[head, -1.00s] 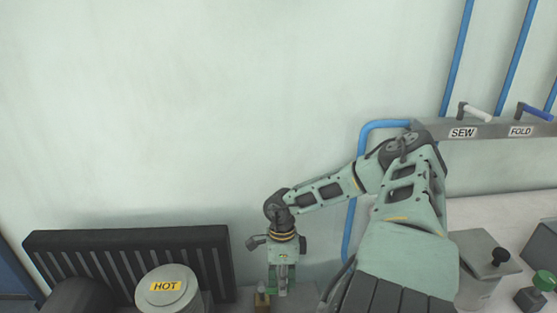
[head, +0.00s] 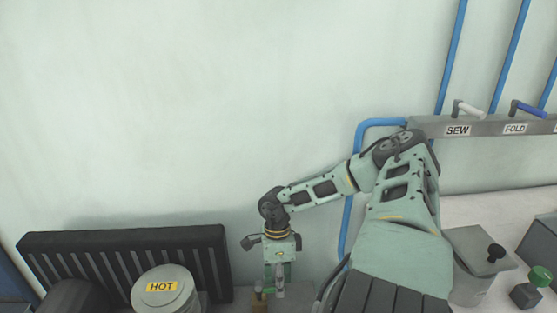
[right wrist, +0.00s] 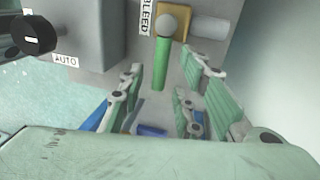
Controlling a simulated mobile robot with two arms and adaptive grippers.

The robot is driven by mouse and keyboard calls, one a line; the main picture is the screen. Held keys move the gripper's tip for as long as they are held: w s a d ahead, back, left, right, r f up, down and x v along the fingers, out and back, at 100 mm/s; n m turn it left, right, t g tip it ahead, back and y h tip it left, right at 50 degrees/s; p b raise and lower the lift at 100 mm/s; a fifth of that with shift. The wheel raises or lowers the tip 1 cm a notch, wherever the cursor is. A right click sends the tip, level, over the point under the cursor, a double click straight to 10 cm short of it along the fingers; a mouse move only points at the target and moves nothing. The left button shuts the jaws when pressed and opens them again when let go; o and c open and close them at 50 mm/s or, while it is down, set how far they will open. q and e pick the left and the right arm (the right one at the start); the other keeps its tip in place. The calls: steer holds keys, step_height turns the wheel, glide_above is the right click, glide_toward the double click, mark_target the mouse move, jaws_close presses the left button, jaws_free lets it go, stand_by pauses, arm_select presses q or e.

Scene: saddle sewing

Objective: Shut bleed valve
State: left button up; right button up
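The bleed valve shows in the right wrist view as a brass body (right wrist: 180,18) with a green lever (right wrist: 162,62), beside a "BLEED" label (right wrist: 147,16). The lever extends from a round grey pivot toward the camera. My right gripper (right wrist: 163,75) is open, with one padded finger on each side of the lever's line; I cannot tell whether either touches it. In the head view my right gripper (head: 274,288) points down next to a small brass part (head: 258,304) at the bottom edge. My left gripper is not in view.
A grey box with a black knob (right wrist: 35,35) labelled "AUTO" stands left of the valve. In the head view, a "HOT" canister (head: 164,292) and a dark ribbed radiator (head: 125,255) stand left. A rail (head: 485,126) with "SEW" and "FOLD" levers is on the right.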

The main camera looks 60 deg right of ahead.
step_height(320, 180, up, 12)
steer(key=w+d, duration=0.1)
steer(key=d, duration=0.1)
steer(key=shift+w+f, duration=0.15)
stand_by(0.8)
